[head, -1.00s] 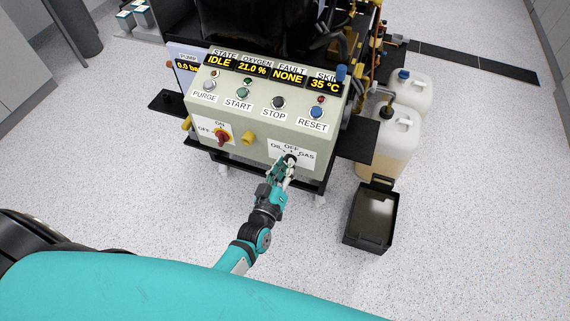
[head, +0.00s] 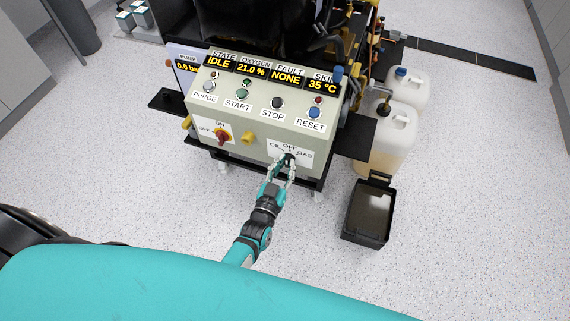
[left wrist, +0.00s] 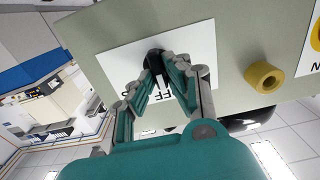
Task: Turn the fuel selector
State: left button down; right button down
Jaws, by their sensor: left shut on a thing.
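The fuel selector (head: 290,157) is a small black knob on a white plate at the lower right of the panel front. The plate reads OIL, OFF and GAS. My left gripper (head: 287,161) reaches it from below, its fingers on the knob. In the left wrist view the knob (left wrist: 154,60) sits between the fingertips (left wrist: 161,58), on the white label (left wrist: 115,68), which shows upside down and is partly covered by the fingers. I cannot tell clearly which mark the knob points to. My right gripper is not in view.
A red ON/OFF switch (head: 222,137) and a yellow knob (head: 248,139) lie left of the selector. PURGE, START, STOP and RESET buttons are on the top slope. White jugs (head: 398,135) and a black tray (head: 367,213) stand at the right. The floor in front is clear.

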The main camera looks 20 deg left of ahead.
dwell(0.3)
pick_arm(q)
jog(key=c, duration=1.3)
grip_release()
jog(key=shift+c, duration=0.2)
jog(key=s, duration=1.2)
jog(key=shift+a, duration=0.2)
